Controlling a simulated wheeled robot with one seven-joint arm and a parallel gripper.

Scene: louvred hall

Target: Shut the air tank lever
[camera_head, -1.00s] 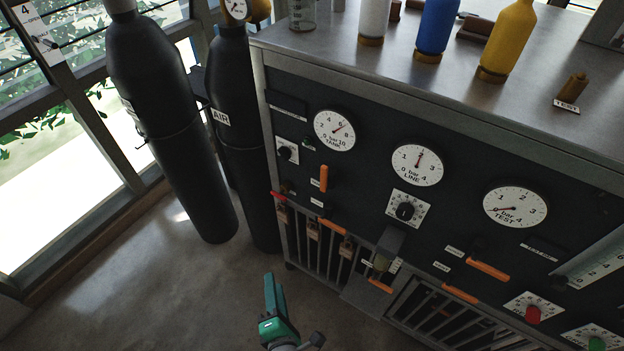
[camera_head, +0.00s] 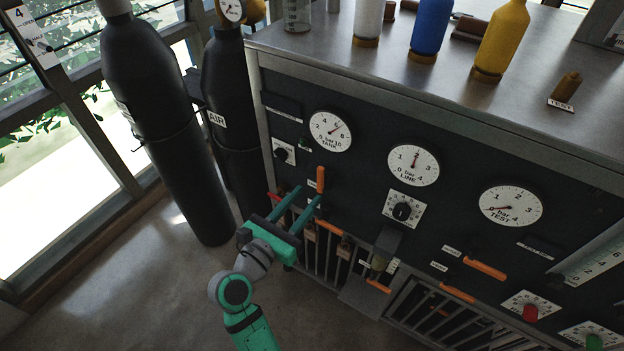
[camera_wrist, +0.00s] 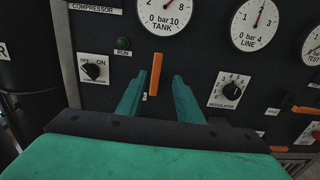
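The air tank lever appears to be the orange upright handle (camera_head: 321,179) below the tank gauge (camera_head: 330,131) on the dark panel. In the wrist view the orange handle (camera_wrist: 155,74) stands upright between the fingertips, a little nearer the left one. My gripper (camera_head: 308,192) is open, its two green fingers pointing at the panel around the handle's lower part. In the wrist view my gripper (camera_wrist: 160,75) shows a gap on both sides of the handle; I cannot tell contact. The tank gauge needle (camera_wrist: 179,3) points to upper right.
The line gauge (camera_head: 413,165) and regulator knob (camera_head: 402,211) are to the right. More orange levers (camera_head: 487,268) sit lower right. A compressor switch (camera_wrist: 94,70) is left of the handle. Black cylinders (camera_head: 165,130) stand left of the panel. Bottles (camera_head: 501,40) stand on top.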

